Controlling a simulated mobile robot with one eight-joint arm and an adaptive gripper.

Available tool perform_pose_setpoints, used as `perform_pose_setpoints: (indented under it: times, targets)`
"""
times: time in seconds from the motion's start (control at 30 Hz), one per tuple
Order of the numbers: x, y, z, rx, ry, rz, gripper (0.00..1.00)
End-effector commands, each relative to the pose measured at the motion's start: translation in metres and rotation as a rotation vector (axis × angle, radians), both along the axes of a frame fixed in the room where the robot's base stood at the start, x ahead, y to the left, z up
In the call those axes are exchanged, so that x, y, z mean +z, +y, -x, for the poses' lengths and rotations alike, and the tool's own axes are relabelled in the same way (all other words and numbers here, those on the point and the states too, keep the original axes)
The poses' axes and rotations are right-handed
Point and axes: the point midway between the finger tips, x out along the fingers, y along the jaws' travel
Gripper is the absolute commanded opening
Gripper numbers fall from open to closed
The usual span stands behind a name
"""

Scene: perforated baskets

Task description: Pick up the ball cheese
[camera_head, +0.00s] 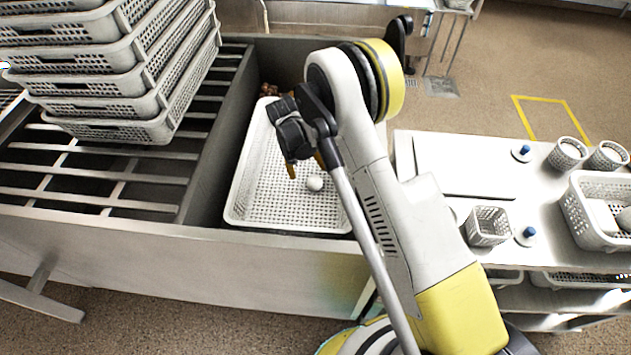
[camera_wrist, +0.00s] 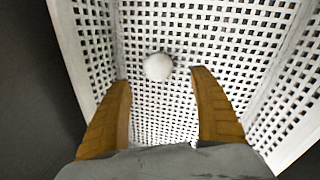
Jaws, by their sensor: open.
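The ball cheese is a small white ball (camera_head: 314,184) lying on the floor of a white perforated basket (camera_head: 238,190). In the wrist view the ball (camera_wrist: 158,67) sits beyond the fingertips, roughly midway between them and against the basket's grid floor (camera_wrist: 215,40). My gripper (camera_head: 305,168) is over the basket, above and a little left of the ball in the head view. In the wrist view my gripper (camera_wrist: 160,82) has its two orange-brown fingers spread wide with nothing between them. My arm hides the basket's right part in the head view.
The basket stands in a grey metal trough (camera_head: 235,120), whose walls rise close around it. A stack of grey baskets (camera_head: 130,75) stands on metal slats (camera_head: 90,180) at left. A white table (camera_head: 450,160) with cups, small baskets and blue-knobbed lids is at right.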

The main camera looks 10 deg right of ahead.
Motion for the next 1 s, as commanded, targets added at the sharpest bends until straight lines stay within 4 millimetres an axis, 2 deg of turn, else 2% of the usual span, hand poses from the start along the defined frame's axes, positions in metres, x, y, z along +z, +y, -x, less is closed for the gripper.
perform_pose_setpoints:
  times: [0.03,0.1,0.3,0.53,0.63,0.8,0.83,0.87,1.0]
  targets:
    - [-0.013,-0.002,0.000,-0.001,0.000,0.000,0.73]
    - [-0.023,-0.005,-0.001,0.000,0.000,0.000,0.73]
    - [-0.039,-0.010,-0.002,0.000,0.000,-0.001,0.73]
    - [-0.074,-0.019,-0.005,-0.001,0.000,-0.001,0.73]
    - [-0.080,-0.021,-0.005,0.000,0.000,-0.001,0.73]
    - [-0.078,-0.021,-0.005,0.000,0.000,-0.001,0.73]
    - [-0.078,-0.021,-0.005,0.000,0.000,-0.001,0.68]
    - [-0.078,-0.021,-0.005,0.000,0.000,-0.001,0.58]
    - [-0.078,-0.021,-0.005,0.000,-0.001,-0.001,0.16]
